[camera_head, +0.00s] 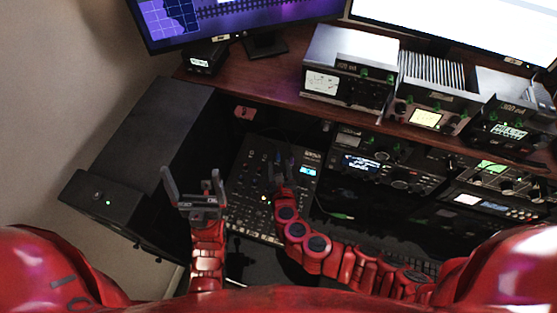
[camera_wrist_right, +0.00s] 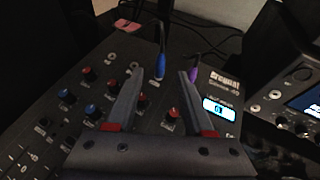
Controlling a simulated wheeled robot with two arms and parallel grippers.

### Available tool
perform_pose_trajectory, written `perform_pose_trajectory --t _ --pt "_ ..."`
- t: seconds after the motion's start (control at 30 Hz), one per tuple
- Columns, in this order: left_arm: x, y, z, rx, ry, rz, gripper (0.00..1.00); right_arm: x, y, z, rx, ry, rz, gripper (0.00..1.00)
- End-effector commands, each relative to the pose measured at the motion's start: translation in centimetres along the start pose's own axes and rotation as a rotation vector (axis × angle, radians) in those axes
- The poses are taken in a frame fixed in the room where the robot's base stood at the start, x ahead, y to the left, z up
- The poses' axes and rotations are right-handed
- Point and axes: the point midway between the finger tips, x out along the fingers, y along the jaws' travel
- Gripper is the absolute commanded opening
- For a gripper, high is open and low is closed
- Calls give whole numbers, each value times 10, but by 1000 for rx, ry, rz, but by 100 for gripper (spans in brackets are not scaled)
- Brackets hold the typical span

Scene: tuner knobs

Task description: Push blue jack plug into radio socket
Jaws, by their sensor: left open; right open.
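The blue jack plug (camera_wrist_right: 161,66) stands roughly upright at the far end of the knobbed panel in the right wrist view, with a dark cable rising from it. I cannot tell how deep its tip sits in a socket. My right gripper (camera_wrist_right: 162,78) is open, its fingers reaching toward the plug, which shows between the fingertips; contact is not visible. In the head view my right gripper (camera_head: 283,158) is over the upper part of the panel (camera_head: 240,195). My left gripper (camera_head: 192,182) is open and empty, left of the panel.
A purple plug (camera_wrist_right: 194,75) stands just right of the right gripper's right finger. Red and blue knobs and a small lit display (camera_wrist_right: 219,108) are on the panel. A black box (camera_head: 150,140) stands left; radios (camera_head: 350,70) line the shelf.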

Motion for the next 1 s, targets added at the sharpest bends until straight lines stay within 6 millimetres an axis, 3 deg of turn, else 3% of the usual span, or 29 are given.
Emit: perform_pose_trajectory --t 0.6,1.0 --pt "-31 2 5 0 0 0 100 -102 1 -1 1 -1 4 52" --pt "-33 2 6 0 0 0 100 -116 0 0 1 1 -1 52"
